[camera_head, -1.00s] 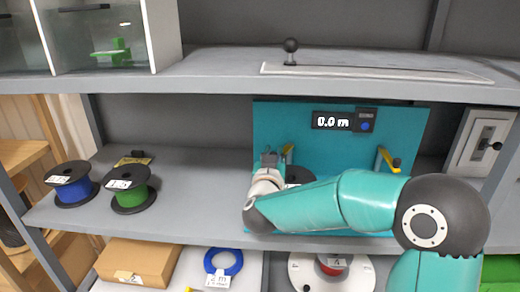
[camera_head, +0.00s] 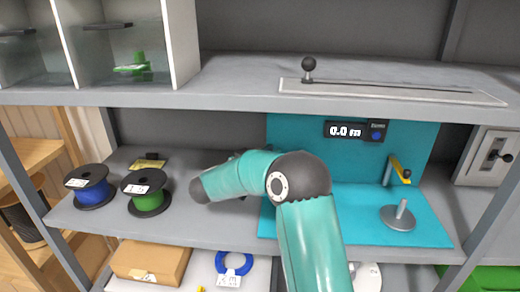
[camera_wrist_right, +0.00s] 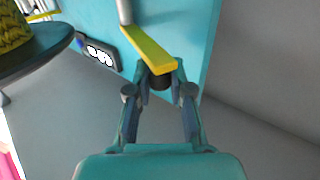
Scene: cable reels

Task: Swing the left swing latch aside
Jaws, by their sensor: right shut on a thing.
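In the right wrist view, the left swing latch is a yellow bar (camera_wrist_right: 150,48) on a pale metal post, with a dark knob (camera_wrist_right: 159,82) at its near end. My right gripper (camera_wrist_right: 160,76) is shut on this knob, one finger on each side. In the head view, my right arm hides the left latch and the gripper's fingers. The other, right swing latch (camera_head: 397,168) shows there, yellow with a dark knob, on the teal stand (camera_head: 295,130). My left gripper is not in view.
Blue (camera_head: 89,187) and green (camera_head: 147,192) cable reels stand on the shelf to the left. A reel with yellow cable (camera_wrist_right: 15,32) is close to the gripper in the wrist view. A grey disc with a spindle (camera_head: 398,218) sits on the teal base. A display (camera_head: 350,131) reads 0.0 m.

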